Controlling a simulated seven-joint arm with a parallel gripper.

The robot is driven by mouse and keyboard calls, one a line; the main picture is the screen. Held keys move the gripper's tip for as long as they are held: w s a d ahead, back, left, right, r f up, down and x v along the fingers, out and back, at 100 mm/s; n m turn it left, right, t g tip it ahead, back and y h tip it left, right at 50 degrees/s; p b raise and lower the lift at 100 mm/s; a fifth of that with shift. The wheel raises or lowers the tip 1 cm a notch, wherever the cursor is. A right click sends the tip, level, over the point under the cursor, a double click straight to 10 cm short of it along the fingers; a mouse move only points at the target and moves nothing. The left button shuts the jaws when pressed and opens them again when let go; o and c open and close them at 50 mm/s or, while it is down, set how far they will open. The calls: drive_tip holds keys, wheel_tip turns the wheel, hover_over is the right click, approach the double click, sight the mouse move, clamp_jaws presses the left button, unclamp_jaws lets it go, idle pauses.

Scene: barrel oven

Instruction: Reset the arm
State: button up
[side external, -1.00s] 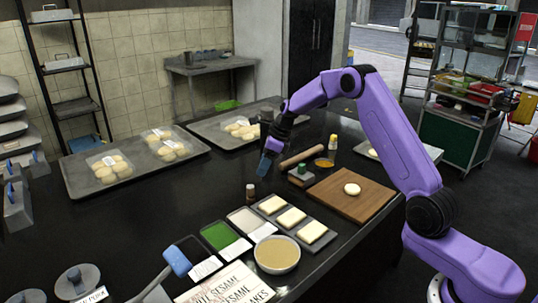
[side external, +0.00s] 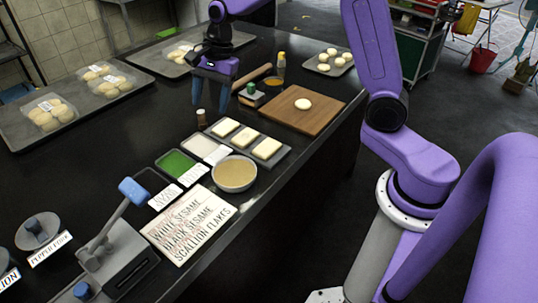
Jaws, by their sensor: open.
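My gripper (side external: 211,103) hangs over the black counter with its two blue-grey fingers pointing down. The fingers are apart and nothing shows between them. How high the fingertips are above the counter is hard to tell.
Dough trays (side external: 25,128) stand at left.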

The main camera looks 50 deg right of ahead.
drive_tip(key=s+a+r+n+g+h, duration=0.1)
drive_tip(key=s+n, duration=0.6)
drive_tip(key=s, duration=0.2)
drive_tip(key=s+a+r+n, duration=0.1)
drive_tip(key=s+a+n, duration=0.1)
drive_tip(key=s+n, duration=0.55)
drive_tip(key=s+d+f+n, duration=0.1)
drive_tip(key=s+d+n, duration=0.2)
drive_tip(key=s+n, duration=0.3)
drive_tip(key=s+d+n+h, duration=0.1)
drive_tip(key=s+d+n, duration=0.2)
drive_tip(key=s, duration=0.7)
drive_tip(key=shift+s+d+f+n, duration=0.2)
drive_tip(key=shift+f+n, duration=0.2)
drive_tip(key=shift+n, duration=0.95)
